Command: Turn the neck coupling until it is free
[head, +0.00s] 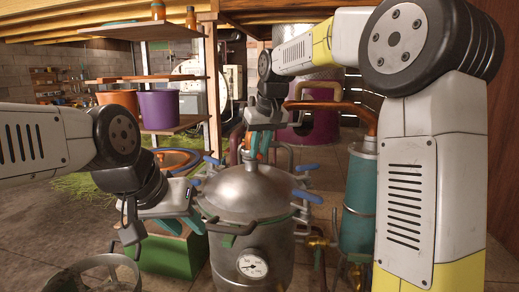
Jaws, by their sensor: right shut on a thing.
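The still (250,225) is a round grey metal pot with a domed lid (255,188), blue-handled clamps around its rim and a dial gauge on its front. The neck coupling (249,158) is at the top centre of the lid, small and mostly hidden by my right gripper. My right gripper (259,148) reaches down from above with teal fingers and is shut on the coupling. My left gripper (184,226) is to the left of the pot, near its rim. Its teal fingers are apart with nothing visible between them.
A copper pipe (335,107) runs right behind my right gripper to a teal cylinder (358,208). A green box (170,252) stands left of the pot. Shelves with an orange pot (118,101) and a purple pot (159,110) stand behind. A metal vessel (95,278) is at the front left.

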